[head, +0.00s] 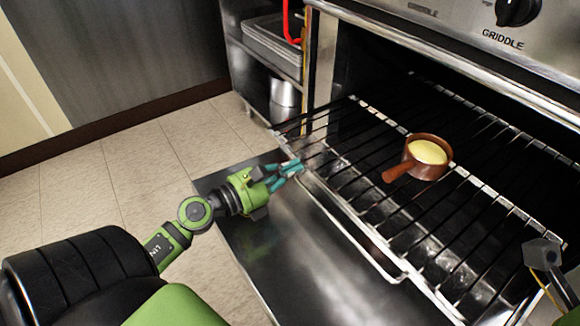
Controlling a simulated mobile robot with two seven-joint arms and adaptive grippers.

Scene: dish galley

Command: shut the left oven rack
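The oven rack (335,206) is a black wire grid with a pale metal front bar. It sticks out of the dark oven opening, over the lowered oven door (290,250). A brown pot (427,158) with a handle and pale yellow contents stands on the wires. I cannot tell clearly whether the grid is one rack or two side by side. My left gripper (289,168), green with teal fingers, is at the rack's front left edge. Its fingertips are close together at the bar; whether they grip it is unclear.
The oven front with a black knob (518,10) runs along the top right. A steel shelf with trays (272,42) and a metal pot (285,92) stands behind the oven's left side. The tiled floor (130,150) at left is clear.

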